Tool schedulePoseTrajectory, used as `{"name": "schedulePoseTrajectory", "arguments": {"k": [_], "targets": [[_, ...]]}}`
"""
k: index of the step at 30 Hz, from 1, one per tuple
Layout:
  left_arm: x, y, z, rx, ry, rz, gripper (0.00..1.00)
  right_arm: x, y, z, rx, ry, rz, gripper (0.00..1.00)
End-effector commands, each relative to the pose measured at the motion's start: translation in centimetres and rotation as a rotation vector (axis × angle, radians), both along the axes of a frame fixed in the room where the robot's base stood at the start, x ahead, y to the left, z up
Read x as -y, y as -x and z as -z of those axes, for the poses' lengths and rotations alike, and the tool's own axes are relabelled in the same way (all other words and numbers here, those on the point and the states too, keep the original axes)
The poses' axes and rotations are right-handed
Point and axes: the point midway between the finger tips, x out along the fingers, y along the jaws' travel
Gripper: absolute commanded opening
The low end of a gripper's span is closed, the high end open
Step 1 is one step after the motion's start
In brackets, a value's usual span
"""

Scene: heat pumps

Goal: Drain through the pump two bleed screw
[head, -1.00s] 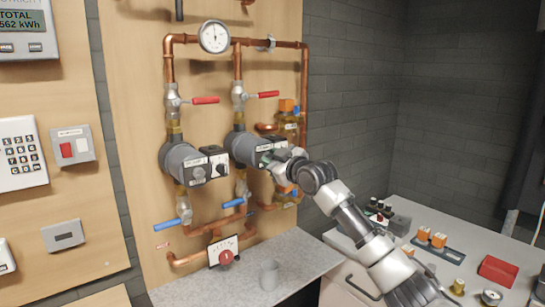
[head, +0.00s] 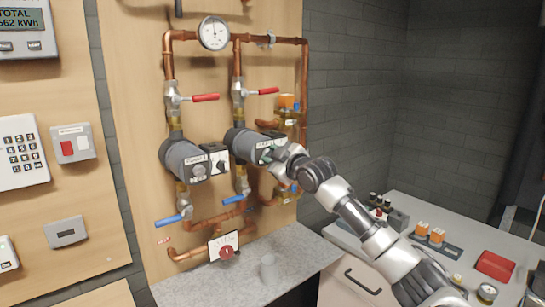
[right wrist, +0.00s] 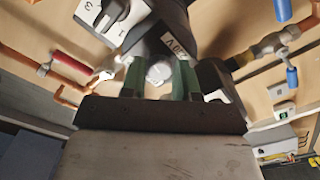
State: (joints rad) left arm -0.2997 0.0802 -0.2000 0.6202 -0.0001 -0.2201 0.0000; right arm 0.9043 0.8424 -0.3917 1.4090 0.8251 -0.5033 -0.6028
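Pump two (head: 245,142) is the right-hand grey pump on the wooden board. Its dark front box and part of its label show. My right gripper (head: 268,155) is at its front and hides the bleed screw in the head view. In the right wrist view, the round grey bleed screw (right wrist: 159,73) lies between the two green fingers of my right gripper (right wrist: 158,80). The fingers stand apart, one on each side of it; firm contact is not visible. Pump one (head: 188,160) is on the left, with its own screw and switch. My left gripper is not in view.
Red-handled valves (head: 205,97) sit above the pumps and blue-handled valves (head: 168,220) below. Copper pipes (head: 303,75) surround them. A side worktop (head: 440,215) holds several small parts and a red box (head: 495,265).

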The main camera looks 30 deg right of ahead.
Motion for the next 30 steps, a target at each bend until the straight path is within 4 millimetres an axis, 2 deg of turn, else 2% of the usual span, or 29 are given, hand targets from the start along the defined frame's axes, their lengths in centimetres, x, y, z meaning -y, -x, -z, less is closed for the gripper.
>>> {"name": "schedulePoseTrajectory", "arguments": {"k": [1,4,5,12,16,20,30], "targets": [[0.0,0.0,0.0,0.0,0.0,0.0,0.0,-0.1,0.0,0.2,-0.005,-0.001,-0.001,0.38],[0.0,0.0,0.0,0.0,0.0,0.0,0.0,-0.1,0.0,0.2,-0.004,-0.001,-0.001,0.54],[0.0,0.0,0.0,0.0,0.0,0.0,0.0,-0.1,0.0,0.1,-0.002,-0.001,-0.001,0.55],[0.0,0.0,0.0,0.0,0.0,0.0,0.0,0.0,0.0,0.0,0.001,-0.001,-0.001,0.55],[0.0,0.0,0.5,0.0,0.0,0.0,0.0,0.1,0.8,0.2,0.001,0.0,0.0,0.55],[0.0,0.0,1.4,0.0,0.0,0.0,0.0,0.2,2.7,0.4,0.001,0.003,-0.001,0.55],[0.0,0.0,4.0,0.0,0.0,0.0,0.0,0.8,9.1,0.5,-0.002,0.003,0.002,0.55]]}}
